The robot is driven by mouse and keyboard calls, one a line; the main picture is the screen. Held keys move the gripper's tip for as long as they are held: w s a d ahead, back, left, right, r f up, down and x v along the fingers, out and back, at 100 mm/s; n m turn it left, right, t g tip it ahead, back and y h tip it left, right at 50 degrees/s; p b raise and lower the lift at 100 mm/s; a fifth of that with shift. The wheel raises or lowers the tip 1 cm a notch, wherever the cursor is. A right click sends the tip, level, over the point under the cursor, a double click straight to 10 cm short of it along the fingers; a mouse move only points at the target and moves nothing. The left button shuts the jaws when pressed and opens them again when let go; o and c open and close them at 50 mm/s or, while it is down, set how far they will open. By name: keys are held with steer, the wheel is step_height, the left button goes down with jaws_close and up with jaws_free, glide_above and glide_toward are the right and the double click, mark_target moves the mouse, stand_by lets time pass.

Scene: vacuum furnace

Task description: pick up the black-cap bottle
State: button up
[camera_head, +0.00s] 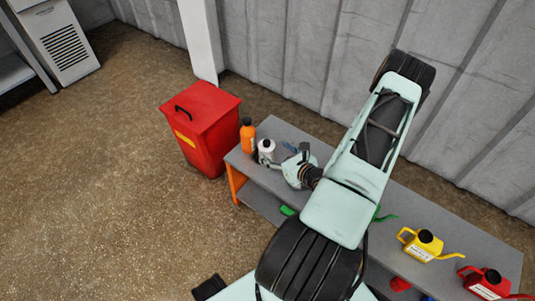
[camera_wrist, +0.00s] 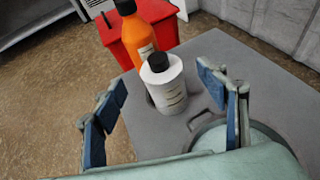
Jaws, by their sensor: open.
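A white bottle with a black cap (camera_head: 267,148) stands upright near the left end of the grey table (camera_head: 272,125). In the wrist view the same white bottle (camera_wrist: 166,92) stands between and beyond my fingers, with its printed label showing. My gripper (camera_head: 279,156) is open around the bottle's near side; it also shows in the wrist view (camera_wrist: 160,98) with blue-padded fingers spread apart and nothing gripped. I cannot tell how far the bottle reaches between the pads. An orange bottle with a dark cap (camera_head: 248,137) stands just behind the white one, near the table's end.
A red bin with a lid (camera_head: 203,125) stands beside the table's left end. A yellow can (camera_head: 421,246) and a red can (camera_head: 487,285) with spouts stand at the table's right. A corrugated wall (camera_head: 285,60) runs behind. Open floor (camera_head: 90,190) lies to the left.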

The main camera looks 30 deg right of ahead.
mark_target(269, 147)
steer(key=x, duration=0.2)
steer(key=b+x, duration=0.1)
steer(key=x, duration=0.1)
steer(key=b+x, duration=0.1)
steer(key=x, duration=0.1)
steer(key=shift+f, duration=0.35)
steer(key=c, duration=1.5)
